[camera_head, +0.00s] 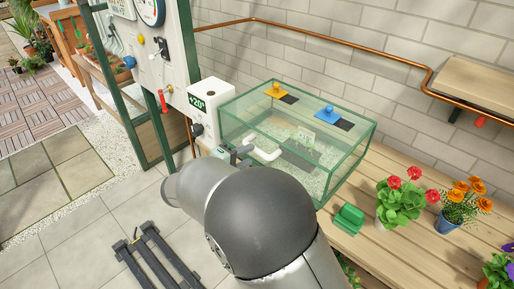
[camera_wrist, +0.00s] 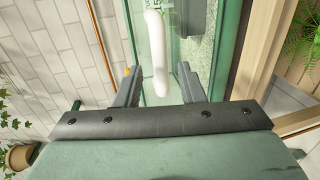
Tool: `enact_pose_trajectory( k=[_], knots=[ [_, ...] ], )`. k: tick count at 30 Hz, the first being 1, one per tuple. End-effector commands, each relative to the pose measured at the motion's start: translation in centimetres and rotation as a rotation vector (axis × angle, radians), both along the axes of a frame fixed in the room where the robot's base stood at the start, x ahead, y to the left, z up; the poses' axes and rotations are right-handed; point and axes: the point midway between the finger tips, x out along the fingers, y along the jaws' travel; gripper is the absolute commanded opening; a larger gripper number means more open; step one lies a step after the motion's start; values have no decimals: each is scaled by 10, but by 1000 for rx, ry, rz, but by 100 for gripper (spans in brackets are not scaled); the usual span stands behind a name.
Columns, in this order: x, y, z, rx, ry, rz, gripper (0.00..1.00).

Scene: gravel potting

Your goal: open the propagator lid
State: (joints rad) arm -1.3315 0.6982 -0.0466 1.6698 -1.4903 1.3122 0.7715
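The propagator (camera_head: 349,158) is a clear glass box with a green frame, standing on the wooden bench against the wall. A white bar handle (camera_head: 266,155) is on its front side. The handle also shows upright in the wrist view (camera_wrist: 156,45). My gripper (camera_wrist: 158,72) is open, with one finger on each side of the handle's lower part. Gaps show between the handle and both fingers. In the head view my arm hides the propagator's lower front and most of my gripper (camera_head: 240,153).
A green object (camera_head: 348,219), red flowers (camera_head: 403,190) and orange flowers (camera_head: 468,192) are on the bench at right.

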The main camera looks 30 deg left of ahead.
Motion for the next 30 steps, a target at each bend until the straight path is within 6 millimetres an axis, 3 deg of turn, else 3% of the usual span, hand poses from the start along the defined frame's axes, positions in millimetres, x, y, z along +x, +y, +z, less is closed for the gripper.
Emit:
enact_pose_trajectory(
  k=[3,9,20,24,30],
  knots=[
    [22,-4,-3,-1,0,-2,36],
    [44,-6,-8,1,0,0,36],
    [49,-7,-11,1,0,0,36],
    [49,-7,-11,1,0,0,2],
    [50,-8,-9,1,2,-1,0]
  ],
)
